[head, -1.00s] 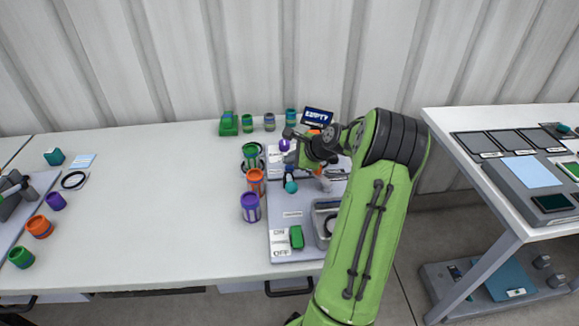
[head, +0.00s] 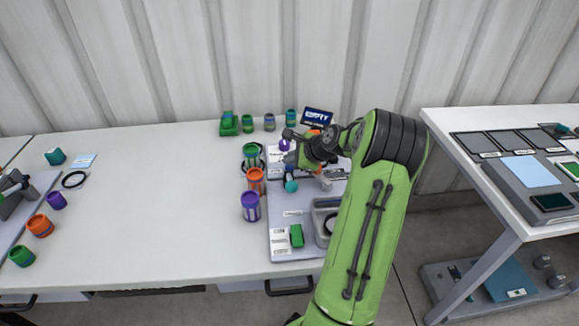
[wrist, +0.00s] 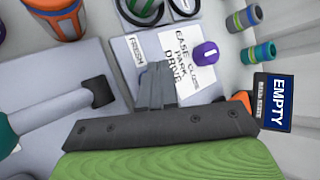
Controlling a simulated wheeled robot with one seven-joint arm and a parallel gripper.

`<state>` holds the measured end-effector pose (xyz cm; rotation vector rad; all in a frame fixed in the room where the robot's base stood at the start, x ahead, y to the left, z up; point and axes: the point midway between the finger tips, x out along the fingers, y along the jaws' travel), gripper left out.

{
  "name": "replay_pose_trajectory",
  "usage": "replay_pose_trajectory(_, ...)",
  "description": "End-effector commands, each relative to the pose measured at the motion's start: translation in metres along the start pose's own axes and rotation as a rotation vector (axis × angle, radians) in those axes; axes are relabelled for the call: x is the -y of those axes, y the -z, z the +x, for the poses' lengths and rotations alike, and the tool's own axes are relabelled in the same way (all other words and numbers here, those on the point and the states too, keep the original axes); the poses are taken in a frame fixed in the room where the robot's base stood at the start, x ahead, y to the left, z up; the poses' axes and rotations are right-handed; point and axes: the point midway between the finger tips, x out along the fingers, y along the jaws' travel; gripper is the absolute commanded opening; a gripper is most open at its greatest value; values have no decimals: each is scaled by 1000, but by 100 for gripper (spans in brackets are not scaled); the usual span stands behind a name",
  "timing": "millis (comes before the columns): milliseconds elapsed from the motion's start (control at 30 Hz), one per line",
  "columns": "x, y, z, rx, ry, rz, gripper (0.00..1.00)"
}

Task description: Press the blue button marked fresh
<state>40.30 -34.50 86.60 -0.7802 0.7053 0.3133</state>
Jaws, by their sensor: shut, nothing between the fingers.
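The grey-white panel (head: 285,217) on the bench carries several labelled controls. A label reading FRESH (wrist: 137,48) shows in the wrist view, just beyond my gripper fingers. My gripper (wrist: 157,85) is shut and empty, close over the panel. I cannot tell whether its tips touch anything. In the head view my gripper (head: 291,158) is over the back part of the panel, and my arm hides part of it. A small display (head: 318,117) reads EMPTY.
A purple knob (wrist: 205,54) sits beside a written label. Orange (head: 256,180) and purple (head: 250,206) canisters stand along the panel's left edge. The middle of the bench is clear.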

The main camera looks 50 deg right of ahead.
Motion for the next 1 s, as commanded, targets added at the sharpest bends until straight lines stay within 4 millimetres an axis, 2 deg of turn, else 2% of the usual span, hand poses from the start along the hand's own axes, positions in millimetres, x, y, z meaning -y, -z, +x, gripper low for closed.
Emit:
replay_pose_trajectory(33,-14,10,7,-10,-34,29,0)
replay_pose_trajectory(700,-16,12,9,-12,-34,31,0)
replay_pose_trajectory(1000,-12,8,2,-12,-34,31,0)
